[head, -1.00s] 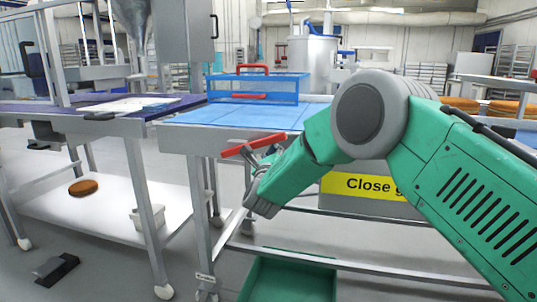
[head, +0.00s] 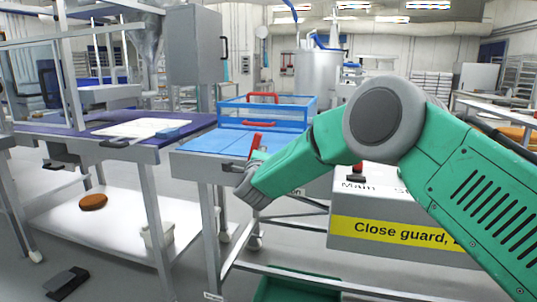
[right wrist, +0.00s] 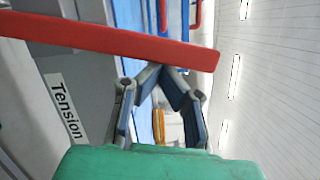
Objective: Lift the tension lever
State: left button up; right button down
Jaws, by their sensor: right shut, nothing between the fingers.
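The tension lever is a red bar (head: 256,144) at the front of the blue-topped table in the head view, standing steeply. In the right wrist view the red lever (right wrist: 120,40) runs across the top, in front of the fingertips. A white label reading "Tension" (right wrist: 67,105) is on the grey panel beside it. My right gripper (head: 240,168) is at the lever; in the right wrist view its fingertips (right wrist: 166,70) meet, with nothing between them. They are right against or very close to the bar; I cannot tell if they touch. My left gripper is not in view.
A blue mesh guard box (head: 285,115) with red handles stands on the table behind the lever. A grey box with a yellow "Close guard" label (head: 385,232) and a red button (head: 357,167) is below my arm. A purple-topped table (head: 60,136) stands left.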

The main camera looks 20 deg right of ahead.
jog(key=shift+w+a+r, duration=0.3)
jog(key=shift+w+a, duration=0.05)
jog(key=shift+w, duration=0.1)
jog(key=shift+a+r, duration=0.15)
jog(key=shift+a, duration=0.05)
jog(key=shift+w, duration=0.1)
